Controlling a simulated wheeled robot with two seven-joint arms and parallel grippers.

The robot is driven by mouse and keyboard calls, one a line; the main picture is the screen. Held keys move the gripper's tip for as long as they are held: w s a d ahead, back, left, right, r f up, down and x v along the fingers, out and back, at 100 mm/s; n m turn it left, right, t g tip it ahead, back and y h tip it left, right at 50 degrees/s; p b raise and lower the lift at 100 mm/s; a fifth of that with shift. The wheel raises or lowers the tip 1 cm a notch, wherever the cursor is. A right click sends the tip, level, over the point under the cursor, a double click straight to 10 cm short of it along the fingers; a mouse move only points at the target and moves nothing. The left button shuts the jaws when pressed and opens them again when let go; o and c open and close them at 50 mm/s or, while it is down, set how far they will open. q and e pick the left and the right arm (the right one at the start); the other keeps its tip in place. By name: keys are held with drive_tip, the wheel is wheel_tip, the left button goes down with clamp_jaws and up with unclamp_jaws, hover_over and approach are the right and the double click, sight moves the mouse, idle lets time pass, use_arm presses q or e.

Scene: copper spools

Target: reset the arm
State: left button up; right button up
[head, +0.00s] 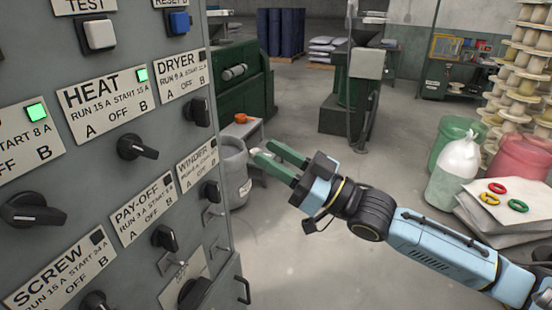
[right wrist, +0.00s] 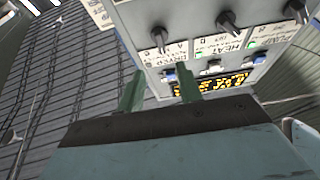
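My right arm (head: 440,248) reaches in from the lower right in the head view. Its gripper (head: 262,150) has two green fingers, held apart with nothing between them. It is in front of the control cabinet's right edge, apart from the knobs in the picture. The right wrist view also shows the two fingers (right wrist: 158,85) spread and empty, with the cabinet (right wrist: 215,45) beyond them. My left gripper is not in the head view.
The grey control cabinet (head: 130,85) fills the left, with black knobs and lit green lamps by HEAT. A grey bin (head: 234,170) stands behind my gripper. Sacks (head: 458,170), a stack of sheets with coloured rings (head: 505,205) and spools (head: 525,60) stand right. The floor (head: 330,265) is clear.

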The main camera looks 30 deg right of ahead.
idle(0.4)
